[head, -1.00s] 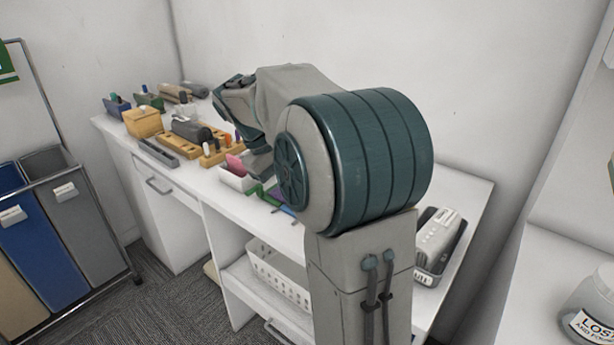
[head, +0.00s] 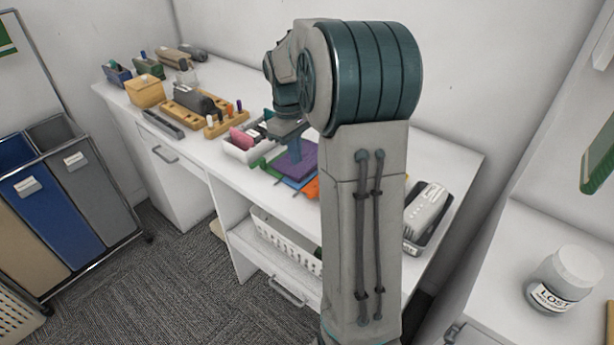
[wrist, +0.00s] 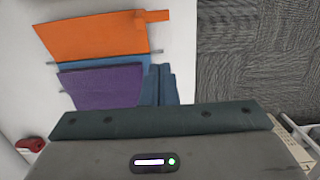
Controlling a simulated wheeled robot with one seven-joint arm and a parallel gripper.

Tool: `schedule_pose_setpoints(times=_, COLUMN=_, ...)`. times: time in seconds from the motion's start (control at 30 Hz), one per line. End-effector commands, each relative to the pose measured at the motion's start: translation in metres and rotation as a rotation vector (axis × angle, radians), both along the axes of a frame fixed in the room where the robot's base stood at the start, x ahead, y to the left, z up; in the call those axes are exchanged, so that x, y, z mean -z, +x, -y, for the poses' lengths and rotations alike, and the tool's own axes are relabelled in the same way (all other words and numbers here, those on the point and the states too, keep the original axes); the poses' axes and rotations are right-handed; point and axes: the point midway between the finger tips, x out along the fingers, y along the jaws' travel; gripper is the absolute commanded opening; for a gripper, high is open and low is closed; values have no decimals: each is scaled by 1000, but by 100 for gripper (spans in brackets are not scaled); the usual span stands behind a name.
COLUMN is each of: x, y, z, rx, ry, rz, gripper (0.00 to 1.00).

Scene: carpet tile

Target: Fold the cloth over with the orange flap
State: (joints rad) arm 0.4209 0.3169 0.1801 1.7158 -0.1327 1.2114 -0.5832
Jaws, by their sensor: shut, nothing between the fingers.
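The cloth lies flat on the white desk. In the wrist view it shows an orange flap (wrist: 92,38) with a small tab at its right, a narrow blue strip (wrist: 100,62) and a purple part (wrist: 100,88). In the head view the purple part (head: 300,160) shows below my gripper, with an orange edge (head: 312,188) partly hidden by my arm. My gripper (wrist: 161,70) is shut and empty, its fingers together at the purple part's right edge. I cannot tell whether they touch the cloth.
A white bin (head: 243,150) with a pink item stands left of the cloth. A wooden rack (head: 222,122) and a yellow box (head: 146,92) stand farther left. A dark tray (head: 425,228) with a grey device is at the right. A basket (head: 285,240) sits on the shelf below.

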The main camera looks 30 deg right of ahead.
Motion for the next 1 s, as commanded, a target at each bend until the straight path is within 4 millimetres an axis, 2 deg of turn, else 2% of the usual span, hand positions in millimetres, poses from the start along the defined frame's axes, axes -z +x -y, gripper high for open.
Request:
schedule_pose_setpoints(times=0.17, x=39, y=-6, z=1, rx=0, ry=2, rz=-5, gripper=0)
schedule_pose_setpoints(times=0.3, x=50, y=-20, z=8, rx=2, ry=0, rz=-2, gripper=0)
schedule_pose_setpoints(times=0.5, x=60, y=-32, z=13, rx=2, ry=0, rz=1, gripper=0)
schedule_pose_setpoints(times=1.0, x=66, y=-36, z=15, rx=2, ry=10, rz=25, gripper=0)
